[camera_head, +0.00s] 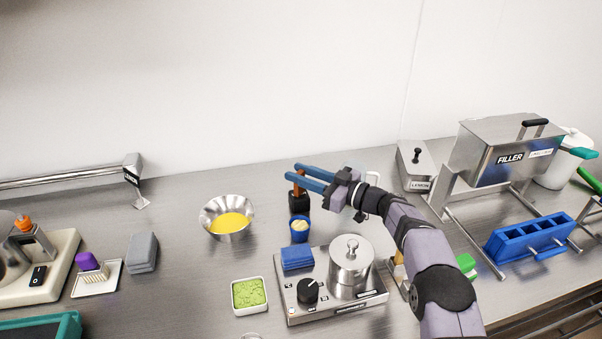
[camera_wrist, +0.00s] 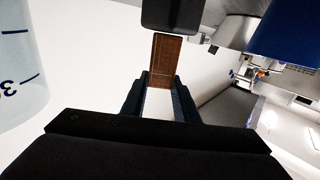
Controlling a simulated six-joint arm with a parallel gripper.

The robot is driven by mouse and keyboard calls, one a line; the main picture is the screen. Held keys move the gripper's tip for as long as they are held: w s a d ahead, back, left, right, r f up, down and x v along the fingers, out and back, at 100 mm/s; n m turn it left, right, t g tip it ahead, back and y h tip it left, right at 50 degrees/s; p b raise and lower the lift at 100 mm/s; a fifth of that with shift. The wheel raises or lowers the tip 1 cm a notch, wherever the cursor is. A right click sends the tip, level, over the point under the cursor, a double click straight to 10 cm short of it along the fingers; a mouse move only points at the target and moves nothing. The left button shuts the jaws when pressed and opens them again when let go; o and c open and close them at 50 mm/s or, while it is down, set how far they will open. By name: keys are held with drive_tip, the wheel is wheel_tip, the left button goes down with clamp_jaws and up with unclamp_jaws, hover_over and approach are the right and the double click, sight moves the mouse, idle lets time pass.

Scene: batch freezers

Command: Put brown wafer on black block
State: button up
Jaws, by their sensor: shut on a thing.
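My gripper (camera_head: 294,173) has long blue fingers and is shut on the brown wafer (camera_head: 298,189). In the wrist view the wafer (camera_wrist: 165,58) sticks out beyond the fingertips (camera_wrist: 161,80). The black block (camera_head: 300,204) stands on the steel counter just below the fingertips, behind a small blue cup. The wafer appears right above the block in the head view. In the wrist view a dark block (camera_wrist: 172,16) lies just past the wafer's far end. I cannot tell whether wafer and block touch.
The blue cup (camera_head: 299,236) with pale contents stands just in front of the block. A metal bowl (camera_head: 205,220) with yellow liquid is to the left. A hotplate (camera_head: 338,308) with a steel pot (camera_head: 349,270) and blue pads (camera_head: 297,258) is in front. The white wall is behind.

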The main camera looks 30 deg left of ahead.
drive_tip(key=shift+f, duration=0.15)
drive_tip(key=o, duration=1)
drive_tip(key=d+b, duration=0.2)
drive_tip(key=d, duration=1)
